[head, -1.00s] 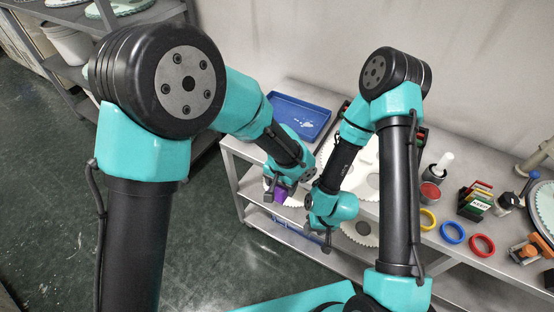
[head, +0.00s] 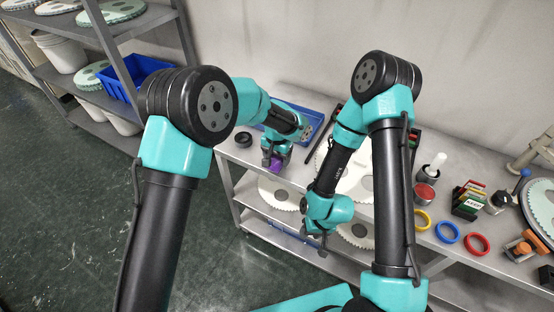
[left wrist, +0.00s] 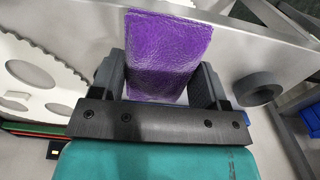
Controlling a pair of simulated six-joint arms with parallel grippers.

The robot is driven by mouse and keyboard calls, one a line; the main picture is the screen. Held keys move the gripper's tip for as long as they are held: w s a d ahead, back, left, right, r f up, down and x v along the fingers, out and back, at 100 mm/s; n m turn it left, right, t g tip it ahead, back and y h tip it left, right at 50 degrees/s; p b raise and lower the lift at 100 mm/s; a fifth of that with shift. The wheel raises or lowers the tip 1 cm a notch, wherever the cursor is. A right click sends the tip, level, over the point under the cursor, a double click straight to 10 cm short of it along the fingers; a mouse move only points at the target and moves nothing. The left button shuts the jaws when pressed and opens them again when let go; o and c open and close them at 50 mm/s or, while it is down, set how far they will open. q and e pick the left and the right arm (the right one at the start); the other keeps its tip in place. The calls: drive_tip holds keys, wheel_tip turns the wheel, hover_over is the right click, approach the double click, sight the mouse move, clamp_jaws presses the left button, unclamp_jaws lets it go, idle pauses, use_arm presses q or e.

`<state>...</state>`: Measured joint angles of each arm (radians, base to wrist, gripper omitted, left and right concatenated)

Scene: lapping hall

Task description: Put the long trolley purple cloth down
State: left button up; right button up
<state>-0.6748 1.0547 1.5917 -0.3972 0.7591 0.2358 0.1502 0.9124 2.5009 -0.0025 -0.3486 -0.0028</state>
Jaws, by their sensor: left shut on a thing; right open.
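My left gripper (head: 276,154) is shut on the purple cloth (head: 276,164) near the left end of the grey metal trolley (head: 232,153). In the left wrist view, the cloth (left wrist: 168,52) is a folded, creased rectangle between the two black fingers (left wrist: 160,82). It sticks out beyond the fingertips. I cannot tell whether the cloth touches the trolley top. My right gripper (head: 322,241) is open and empty, pointing down in front of the trolley's front edge.
A black ring (head: 243,140) lies left of the cloth. A blue tray (head: 312,118) is behind my left gripper. Large toothed discs, a red-topped tin (head: 424,194) and yellow, blue (head: 447,232) and red rings stand to the right. A shelf with a blue bin (head: 133,78) is at left.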

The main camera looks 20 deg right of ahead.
sight(277, 160)
use_arm(q)
drive_tip(key=shift+w+d, duration=0.2)
drive_tip(key=shift+w, duration=0.45)
drive_tip(key=shift+w, duration=0.1)
drive_tip(key=shift+w+f, duration=0.1)
drive_tip(key=shift+w, duration=0.15)
drive_tip(key=shift+f, duration=1.75)
drive_tip(key=shift+f, duration=0.1)
drive_tip(key=o, duration=1)
drive_tip(key=shift+c, duration=0.2)
wheel_tip(277, 160, up, 12)
drive_tip(key=shift+r, duration=0.15)
